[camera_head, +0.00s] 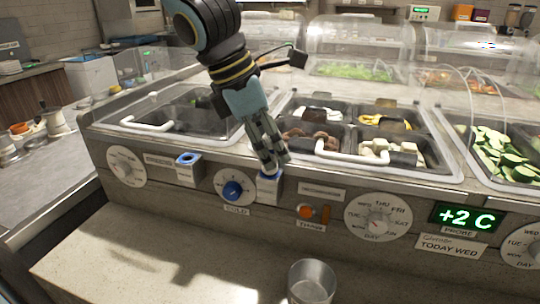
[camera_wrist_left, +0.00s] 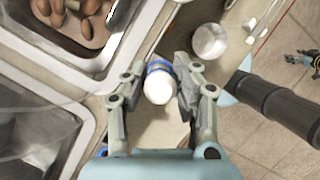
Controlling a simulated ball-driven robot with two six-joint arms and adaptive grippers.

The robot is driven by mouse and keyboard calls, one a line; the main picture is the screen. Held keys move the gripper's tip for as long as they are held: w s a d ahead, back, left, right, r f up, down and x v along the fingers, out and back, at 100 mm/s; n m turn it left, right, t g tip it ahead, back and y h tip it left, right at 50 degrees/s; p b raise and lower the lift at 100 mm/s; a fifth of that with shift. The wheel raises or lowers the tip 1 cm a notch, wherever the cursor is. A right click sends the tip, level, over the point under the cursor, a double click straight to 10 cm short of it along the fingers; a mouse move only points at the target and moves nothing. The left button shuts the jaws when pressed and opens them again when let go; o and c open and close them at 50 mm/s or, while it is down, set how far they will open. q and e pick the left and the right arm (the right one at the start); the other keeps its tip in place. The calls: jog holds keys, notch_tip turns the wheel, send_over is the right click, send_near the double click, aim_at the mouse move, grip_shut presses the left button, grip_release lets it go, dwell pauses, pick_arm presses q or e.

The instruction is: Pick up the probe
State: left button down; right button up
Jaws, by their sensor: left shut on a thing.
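The probe (camera_wrist_left: 158,85) shows in the left wrist view as a white rounded end with a blue band, between my left gripper's fingers. My left gripper (camera_wrist_left: 157,90) is shut on it. In the head view my left gripper (camera_head: 272,168) reaches down from above to the white holder (camera_head: 270,188) with a blue top on the counter's front. The fingers hide most of the probe there, and I cannot tell whether it is clear of the holder. What looks like my right gripper (camera_wrist_left: 303,62) is small at the right edge of the wrist view.
A second blue-topped holder (camera_head: 188,168) is to the left. A blue knob (camera_head: 233,190), a day dial (camera_head: 378,216) and a green display reading +2 C (camera_head: 467,217) line the panel. A metal cup (camera_head: 311,282) stands on the front ledge. Lidded food wells (camera_head: 385,155) lie behind.

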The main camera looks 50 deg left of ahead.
pick_arm(q)
jog(key=shift+r, duration=0.1)
notch_tip(320, 180, up, 9)
jog(key=p, duration=0.4)
jog(key=shift+r, duration=0.45)
dwell(0.8)
